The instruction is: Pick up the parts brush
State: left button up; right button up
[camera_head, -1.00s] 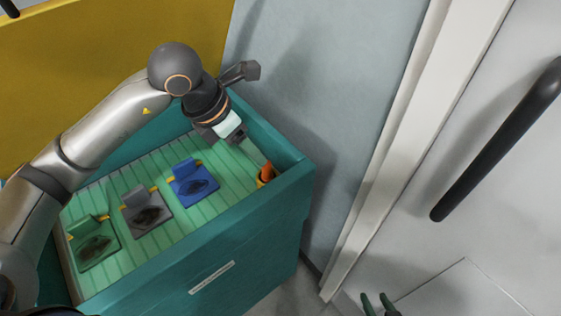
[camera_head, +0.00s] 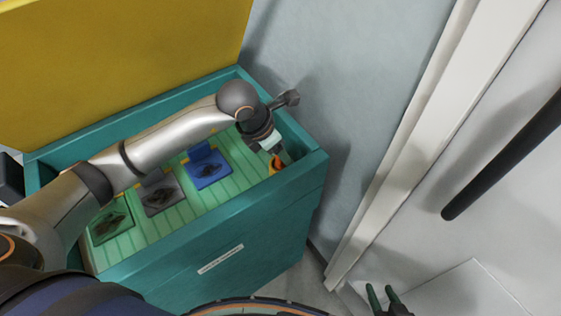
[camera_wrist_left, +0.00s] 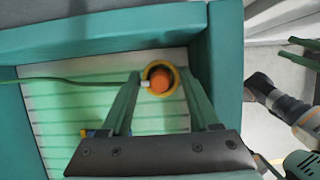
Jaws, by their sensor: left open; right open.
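An orange, round-ended item, probably the parts brush's handle (camera_head: 276,163), stands in a yellow ring-shaped holder in the right corner of the teal chest. In the left wrist view the orange end (camera_wrist_left: 160,85) shows inside the yellow ring (camera_wrist_left: 147,69). My left gripper (camera_head: 279,158) is over it, open, with a finger on either side of the orange end in the left wrist view. I cannot tell whether they touch. Bristles are hidden. My right gripper (camera_head: 383,297) is open and empty at the bottom, outside the chest.
The teal chest (camera_head: 262,215) has high walls and a yellow lid raised behind (camera_head: 110,60). Green (camera_head: 112,225), grey (camera_head: 160,195) and blue (camera_head: 208,168) holders stand on its ribbed floor. A wall and a door with a black handle (camera_head: 505,155) are right.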

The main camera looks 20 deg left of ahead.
pick_arm(q)
jog(key=shift+w+f, duration=0.1)
jog(key=shift+f, duration=0.2)
jog(key=shift+c, duration=0.4)
grip_shut()
